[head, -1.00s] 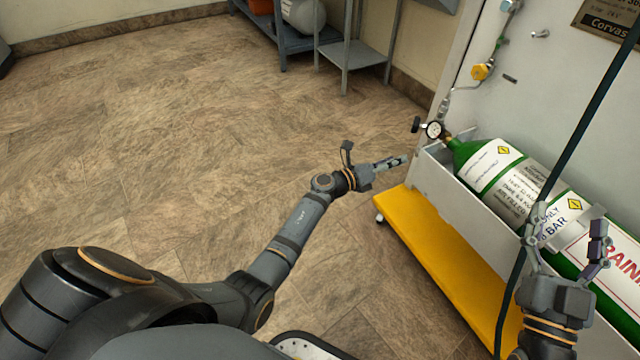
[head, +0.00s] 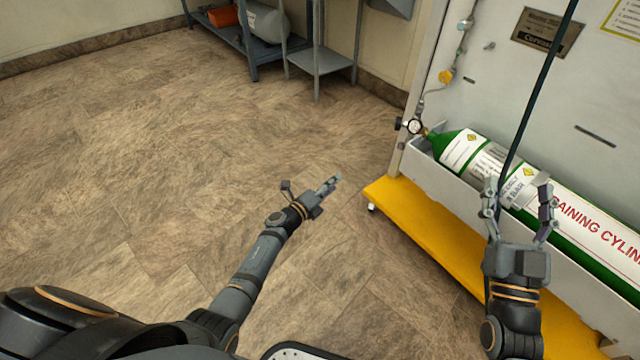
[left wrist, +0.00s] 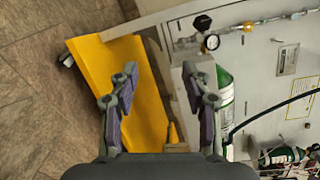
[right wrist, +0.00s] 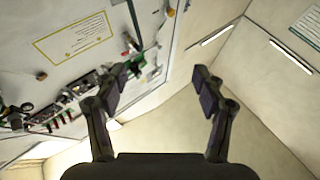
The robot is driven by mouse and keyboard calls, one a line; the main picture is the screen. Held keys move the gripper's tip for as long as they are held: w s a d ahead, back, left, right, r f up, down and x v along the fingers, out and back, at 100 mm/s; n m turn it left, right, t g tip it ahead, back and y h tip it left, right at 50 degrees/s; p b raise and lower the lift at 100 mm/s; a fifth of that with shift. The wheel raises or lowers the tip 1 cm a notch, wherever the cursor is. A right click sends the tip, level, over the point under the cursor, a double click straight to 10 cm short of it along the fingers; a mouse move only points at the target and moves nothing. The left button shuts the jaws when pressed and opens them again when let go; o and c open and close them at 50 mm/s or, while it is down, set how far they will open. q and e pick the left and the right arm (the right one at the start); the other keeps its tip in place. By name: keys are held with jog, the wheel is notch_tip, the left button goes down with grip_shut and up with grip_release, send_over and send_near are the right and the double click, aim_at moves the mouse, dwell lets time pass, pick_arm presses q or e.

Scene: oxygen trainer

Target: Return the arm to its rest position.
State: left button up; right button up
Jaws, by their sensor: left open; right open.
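My left gripper (head: 328,186) is in the middle of the head view, over bare floor to the left of the yellow base. In the left wrist view its fingers (left wrist: 163,85) are apart with nothing held between them. My right gripper (head: 517,190) is raised at the right of the head view, in front of the lying green and white cylinder (head: 590,222). In the right wrist view its fingers (right wrist: 164,82) are spread and empty, facing walls and panel fittings.
The cylinder lies in a grey trough (head: 445,185) above a yellow base (head: 420,228). A gauge (head: 415,127) is at its valve end. A dark hose (head: 535,85) hangs near my right gripper. A shelf (head: 318,62) stands at the back. The floor at left is clear.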

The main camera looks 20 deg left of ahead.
pick_arm(q)
jog(key=shift+s+a+f+n+y, duration=0.35)
jog(key=shift+s+a+n+y, duration=0.1)
jog(key=shift+n, duration=0.15)
pick_arm(e)
jog(key=shift+r, duration=0.6)
